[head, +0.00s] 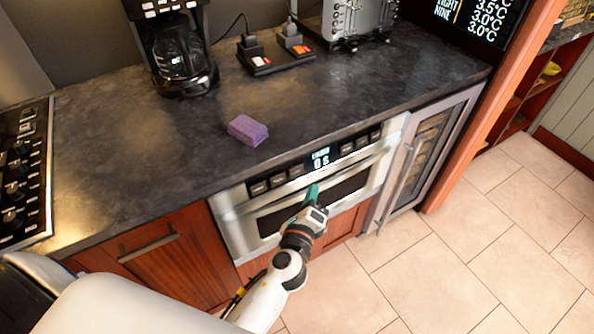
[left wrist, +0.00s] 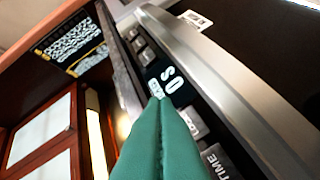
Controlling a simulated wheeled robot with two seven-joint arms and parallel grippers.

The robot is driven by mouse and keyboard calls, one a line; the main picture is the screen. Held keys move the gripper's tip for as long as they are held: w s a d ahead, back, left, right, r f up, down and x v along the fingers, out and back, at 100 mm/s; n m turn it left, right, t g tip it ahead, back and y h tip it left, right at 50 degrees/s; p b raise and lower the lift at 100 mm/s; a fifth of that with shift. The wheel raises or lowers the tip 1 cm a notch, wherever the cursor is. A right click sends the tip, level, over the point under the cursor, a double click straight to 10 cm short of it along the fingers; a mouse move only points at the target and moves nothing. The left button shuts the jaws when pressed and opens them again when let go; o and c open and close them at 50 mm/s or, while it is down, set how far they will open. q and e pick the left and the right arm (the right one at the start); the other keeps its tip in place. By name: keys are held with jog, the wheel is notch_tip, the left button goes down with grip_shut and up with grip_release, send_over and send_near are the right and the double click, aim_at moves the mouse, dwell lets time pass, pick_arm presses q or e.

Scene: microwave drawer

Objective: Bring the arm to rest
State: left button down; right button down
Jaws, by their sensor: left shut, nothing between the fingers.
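My left arm reaches in from the bottom of the head view. My left gripper (head: 313,190) has green fingers and is in front of the microwave drawer (head: 230,213), just below its control panel. In the left wrist view the green fingers of the left gripper (left wrist: 158,102) are pressed together with nothing between them, and the panel's display and buttons (left wrist: 170,85) lie behind the tips. I cannot tell whether the tips touch the panel. The drawer looks closed, and its display reads 0 S. My right gripper is not in view.
A dark countertop (head: 370,95) runs above the drawer, with a purple sponge (head: 247,130), a coffee maker (head: 180,55) and a black power strip (head: 275,60) on it. A stove (head: 22,170) is at the left. A glass-door cooler (head: 425,155) stands right of the drawer. The tiled floor (head: 470,260) at right is clear.

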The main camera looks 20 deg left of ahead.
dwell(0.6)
pick_arm(q)
jog(key=s+f+n+g+h, duration=0.1)
jog(key=s+f+n+g, duration=0.25)
jog(key=f, duration=0.65)
jog(key=s+a+f+n+g, duration=0.15)
jog(key=s+f, duration=0.25)
jog(key=f, duration=0.5)
jog(key=s+d+f+n+g+h, duration=0.1)
jog(key=s+f+n+g, duration=0.25)
jog(key=f, duration=0.65)
jog(key=s+a+f+n+g, duration=0.2)
jog(key=s+f, duration=0.4)
jog(key=s, duration=0.4)
jog(key=s+a+f+n+g, duration=0.3)
jog(key=s+a+f+n, duration=0.1)
jog(key=s, duration=0.6)
jog(key=s+a+f+n+g, duration=0.2)
jog(key=s+f+n, duration=0.4)
jog(key=s, duration=0.4)
jog(key=shift+a+f+g, duration=0.35)
jog(key=shift+a+f, duration=0.1)
jog(key=shift+f, duration=0.35)
